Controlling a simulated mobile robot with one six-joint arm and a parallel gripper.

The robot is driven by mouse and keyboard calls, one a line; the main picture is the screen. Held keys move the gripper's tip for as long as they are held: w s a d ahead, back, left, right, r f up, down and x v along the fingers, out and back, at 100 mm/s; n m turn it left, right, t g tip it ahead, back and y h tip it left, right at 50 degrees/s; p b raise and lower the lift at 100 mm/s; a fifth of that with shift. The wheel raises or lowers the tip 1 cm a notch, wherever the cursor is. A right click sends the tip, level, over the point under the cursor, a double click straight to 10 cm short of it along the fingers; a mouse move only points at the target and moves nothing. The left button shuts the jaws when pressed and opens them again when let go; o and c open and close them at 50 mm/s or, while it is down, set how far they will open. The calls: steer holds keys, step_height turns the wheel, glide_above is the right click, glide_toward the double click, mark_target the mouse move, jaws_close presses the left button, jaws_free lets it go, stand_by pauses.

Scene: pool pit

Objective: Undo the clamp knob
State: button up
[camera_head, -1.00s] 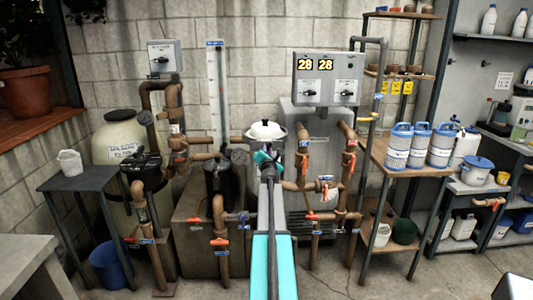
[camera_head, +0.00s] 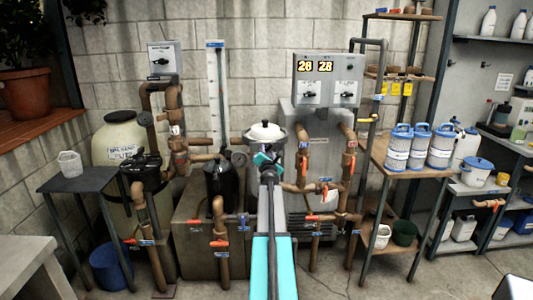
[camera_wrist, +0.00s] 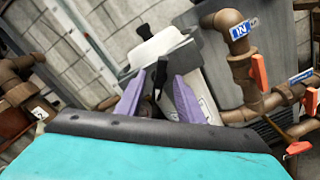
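My gripper (camera_wrist: 158,98) has two purple fingers that stand apart, with a gap between them. A dark upright piece (camera_wrist: 160,72), perhaps the clamp knob, shows in that gap; I cannot tell whether it lies between the fingertips or beyond them. Behind it is a white lid (camera_wrist: 158,45) with a black knob on top. In the head view the white lid (camera_head: 264,134) sits just beyond my gripper (camera_head: 267,158), which hides what is below the lid. No clamp knob can be made out clearly in the head view.
Brown pipes with orange valve handles (camera_wrist: 258,72) stand close on the right in the wrist view. A grey control box (camera_head: 328,80) is on the wall. A dark cylinder (camera_head: 221,182) and a beige filter tank (camera_head: 120,140) stand at left.

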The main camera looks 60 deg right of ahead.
steer(key=v, duration=0.7)
stand_by(0.6)
steer(key=shift+r, duration=0.15)
steer(key=n, duration=0.8)
steer(key=w+d+n+b, duration=0.1)
steer(key=n, duration=0.7)
steer(key=d+n+b, duration=0.1)
steer(key=n, duration=0.7)
steer(key=shift+w+n, duration=0.3)
steer(key=shift+w+d+n+b, duration=0.1)
steer(key=shift+d+n+b, duration=0.15)
steer(key=shift+n+b, duration=0.35)
steer(key=shift+m, duration=0.3)
